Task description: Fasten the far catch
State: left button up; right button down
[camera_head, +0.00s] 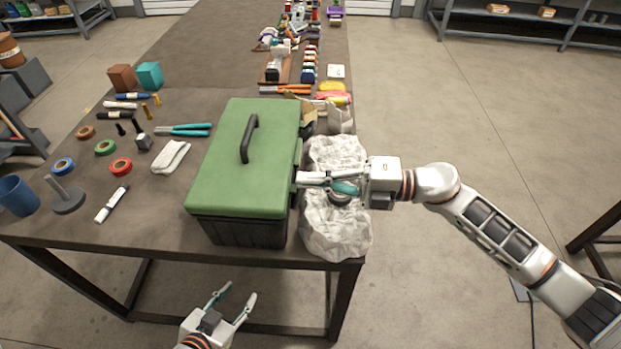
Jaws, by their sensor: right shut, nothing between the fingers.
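A toolbox with a green lid (235,170) and a dark body (240,232) stands on the table, its lid down. A black handle (249,138) is on the lid. My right gripper (303,180) is shut and empty, with its fingertips at the toolbox's right side, just under the lid edge. A small green part (298,152) shows on that side, farther back than the fingertips; I cannot tell whether it is the far catch or how it sits. My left gripper (238,293) is open and empty, low in front of the table's front edge.
A crumpled pale cloth or bag (335,230) lies right of the toolbox, under my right gripper. A white folded cloth (171,157), teal-handled pliers (185,130) and tape rolls (121,166) lie to the left. Several tools and small items crowd the table behind the toolbox.

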pick_arm(q)
jog(key=shift+r, duration=0.1)
dwell(0.7)
jog(key=shift+s+d+f+b, duration=0.35)
jog(key=shift+f+b, duration=0.2)
jog(key=shift+f, duration=0.05)
jog(key=shift+s+d+f+b, duration=0.35)
jog(key=shift+f+b, duration=0.15)
jog(key=shift+f, duration=0.1)
pick_arm(e)
jog(key=d+r, duration=0.3)
jog(key=d, duration=1)
jog(key=shift+s+d+r, duration=0.2)
jog(key=shift+d+r, duration=0.05)
jog(key=shift+r, duration=0.1)
